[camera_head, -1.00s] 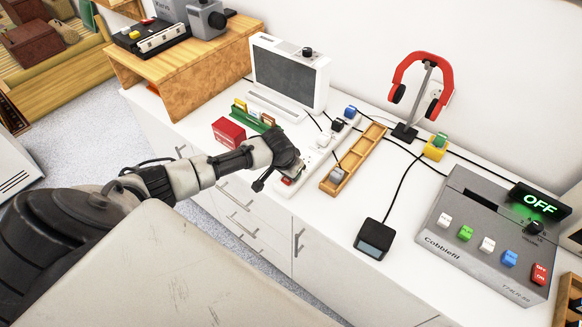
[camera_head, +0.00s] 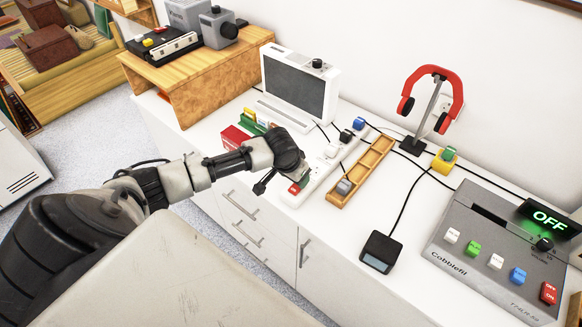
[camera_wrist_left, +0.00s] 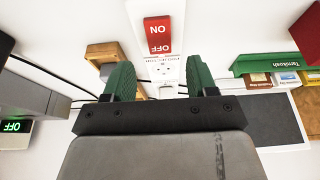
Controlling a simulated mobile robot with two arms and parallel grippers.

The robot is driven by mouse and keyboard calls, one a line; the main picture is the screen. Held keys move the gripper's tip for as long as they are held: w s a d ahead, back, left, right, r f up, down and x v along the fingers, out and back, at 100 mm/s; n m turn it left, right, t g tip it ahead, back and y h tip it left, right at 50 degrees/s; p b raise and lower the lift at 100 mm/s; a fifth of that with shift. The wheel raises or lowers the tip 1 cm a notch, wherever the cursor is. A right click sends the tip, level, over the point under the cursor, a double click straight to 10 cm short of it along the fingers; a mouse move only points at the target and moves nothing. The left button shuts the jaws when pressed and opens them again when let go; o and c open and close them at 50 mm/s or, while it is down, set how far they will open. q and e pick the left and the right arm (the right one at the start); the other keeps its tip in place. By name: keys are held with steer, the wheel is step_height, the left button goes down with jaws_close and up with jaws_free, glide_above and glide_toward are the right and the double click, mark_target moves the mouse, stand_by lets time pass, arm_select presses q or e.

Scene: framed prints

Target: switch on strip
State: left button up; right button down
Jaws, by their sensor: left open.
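The white power strip (camera_head: 322,174) lies on the white counter, running away from its near end. Its red rocker switch (camera_head: 294,189) is at that near end. In the left wrist view the switch (camera_wrist_left: 158,36) reads ON and OFF, upside down in the picture, with the strip's sockets (camera_wrist_left: 162,69) beside it. My left gripper (camera_head: 298,178) is over the near end of the strip, close to the switch. Its green fingers are apart with nothing between them in the wrist view (camera_wrist_left: 159,75). I cannot tell whether they touch the strip. My right gripper is not in view.
A wooden tray (camera_head: 362,172) lies right of the strip. A red box (camera_head: 235,138) and a small monitor (camera_head: 300,82) stand behind the gripper. A grey console (camera_head: 490,250) with an OFF sign (camera_head: 548,219) is at right. A black device (camera_head: 380,251) sits near the counter edge.

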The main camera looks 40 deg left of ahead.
arm_select(q)
steer(key=v, duration=0.6)
stand_by(0.4)
